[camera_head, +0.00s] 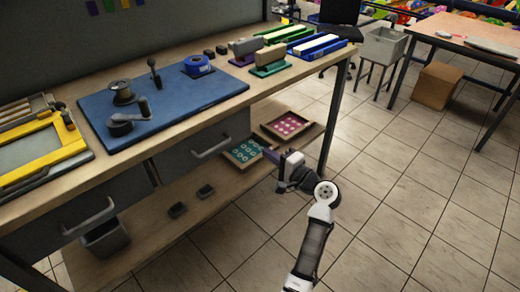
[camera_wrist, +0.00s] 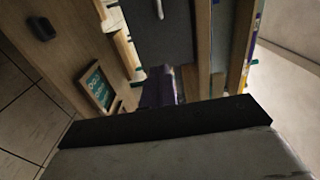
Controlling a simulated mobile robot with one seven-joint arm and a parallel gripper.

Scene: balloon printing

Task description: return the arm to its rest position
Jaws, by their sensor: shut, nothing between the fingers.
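My gripper (camera_head: 270,155) is shut and empty in the head view. My white and dark arm reaches up from the bottom, with the gripper pointing left towards the workbench. The fingertips appear beside a small wooden tray of teal round pieces (camera_head: 243,151) on the bench's lower shelf (camera_head: 160,228). I cannot tell whether they touch it. In the wrist view, a tray with teal pieces (camera_wrist: 97,87) shows left of centre, and my dark wrist part covers the bottom.
A tray of pink pieces (camera_head: 287,124) sits behind the teal one. Tiled floor (camera_head: 400,190) is open to the right. A cardboard box (camera_head: 437,86) stands farther back.

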